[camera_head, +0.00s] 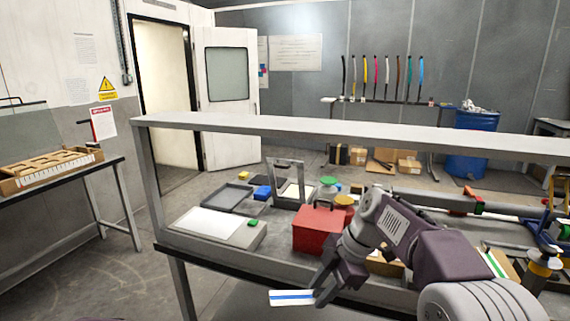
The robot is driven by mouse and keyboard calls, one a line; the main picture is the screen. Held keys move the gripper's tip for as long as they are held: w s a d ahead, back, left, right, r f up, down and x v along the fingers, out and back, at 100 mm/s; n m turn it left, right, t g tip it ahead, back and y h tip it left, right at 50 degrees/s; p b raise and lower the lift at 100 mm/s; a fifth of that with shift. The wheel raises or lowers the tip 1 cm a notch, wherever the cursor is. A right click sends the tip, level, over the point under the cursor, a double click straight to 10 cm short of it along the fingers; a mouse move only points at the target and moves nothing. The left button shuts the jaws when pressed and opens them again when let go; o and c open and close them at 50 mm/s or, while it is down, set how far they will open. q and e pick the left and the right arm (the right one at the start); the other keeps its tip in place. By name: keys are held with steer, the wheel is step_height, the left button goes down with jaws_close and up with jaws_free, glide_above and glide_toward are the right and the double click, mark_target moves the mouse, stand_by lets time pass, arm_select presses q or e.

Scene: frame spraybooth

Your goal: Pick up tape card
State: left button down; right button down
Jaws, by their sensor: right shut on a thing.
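The tape card (291,298) is a small white card with a blue stripe along it. It sits at the bottom centre, in front of the near edge of the bench. My right gripper (319,293) is shut on the right end of the card, which sticks out to the left of the fingers. The fingers hide that right end. My right arm reaches in from the lower right and covers part of the bench. My left gripper is not in the picture.
A grey frame rail (350,133) spans the bench. On the bench are a red box (318,229), a white-topped grey pad (212,228), a dark tray (228,197) and a small upright frame (287,182). Clear floor lies at the left, beside a side table (62,175).

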steer(key=s+f+m+t+h, duration=0.1)
steer(key=s+f+m+h, duration=0.2)
steer(key=f+m, duration=0.3)
steer(key=s+a+f+m+t+h, duration=0.1)
steer(key=f+m, duration=0.6)
steer(key=m, duration=0.8)
steer(key=s+t+h, duration=0.1)
steer(key=s+h, duration=0.1)
steer(key=h, duration=0.1)
steer(key=shift+s+a+f, duration=0.2)
steer(key=shift+s+a, duration=0.05)
steer(key=shift+s, duration=0.1)
